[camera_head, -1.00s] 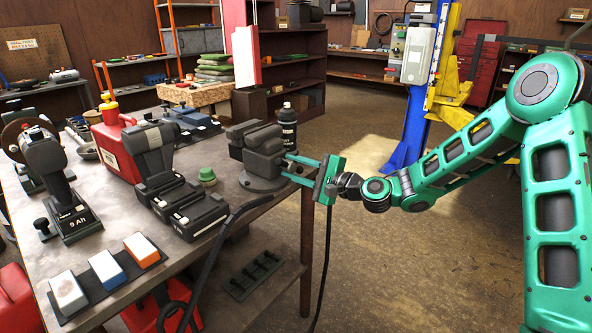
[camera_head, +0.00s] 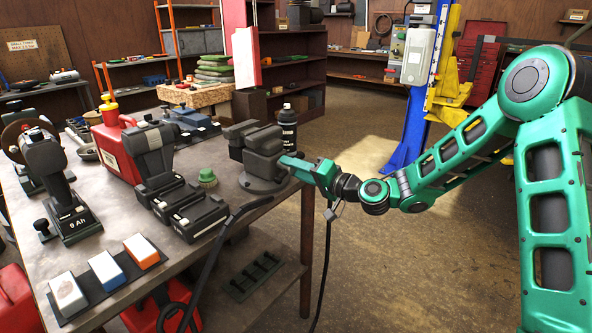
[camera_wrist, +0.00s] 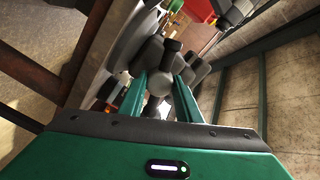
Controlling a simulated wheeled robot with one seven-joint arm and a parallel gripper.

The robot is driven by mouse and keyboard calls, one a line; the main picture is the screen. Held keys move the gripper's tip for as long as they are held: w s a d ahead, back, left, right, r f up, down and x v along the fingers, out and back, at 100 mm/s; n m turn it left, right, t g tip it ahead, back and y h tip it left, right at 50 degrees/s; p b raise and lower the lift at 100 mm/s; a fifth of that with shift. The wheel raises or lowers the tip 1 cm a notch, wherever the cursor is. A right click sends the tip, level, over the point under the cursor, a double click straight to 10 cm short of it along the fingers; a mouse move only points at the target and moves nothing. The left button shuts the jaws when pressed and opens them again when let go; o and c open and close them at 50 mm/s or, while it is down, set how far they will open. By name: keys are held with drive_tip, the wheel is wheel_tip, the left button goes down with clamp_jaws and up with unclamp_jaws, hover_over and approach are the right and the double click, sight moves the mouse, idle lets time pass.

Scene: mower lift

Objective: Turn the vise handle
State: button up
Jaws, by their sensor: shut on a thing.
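The dark grey vise (camera_head: 264,158) stands at the right corner of the workbench, and it also shows in the wrist view (camera_wrist: 148,50). My gripper (camera_head: 287,164) reaches the vise's right side from the right. In the wrist view, my gripper's two green fingers (camera_wrist: 164,82) are shut on the vise handle (camera_wrist: 160,80), a dark bar with a rounded hub and a knob end. In the head view the handle is hidden behind my fingers and the hand.
The workbench (camera_head: 115,205) carries several batteries (camera_head: 190,212), a drill (camera_head: 60,175), a red can (camera_head: 115,150) and sharpening stones (camera_head: 107,270). A black bottle (camera_head: 288,126) stands just behind the vise. A dark cable hangs below my wrist.

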drive_tip(key=n, duration=0.6)
drive_tip(key=shift+s+a+f, duration=0.15)
drive_tip(key=shift+s+f, duration=0.05)
drive_tip(key=shift+f, duration=0.05)
drive_tip(key=n, duration=0.6)
drive_tip(key=shift+t, duration=0.3)
drive_tip(key=shift+n, duration=0.4)
drive_tip(key=o, duration=1.1)
drive_tip(key=shift+w+r, duration=0.1)
drive_tip(key=shift+r, duration=0.05)
drive_tip(key=shift+c, duration=0.2)
drive_tip(key=v, duration=1)
drive_tip(key=shift+d, duration=0.4)
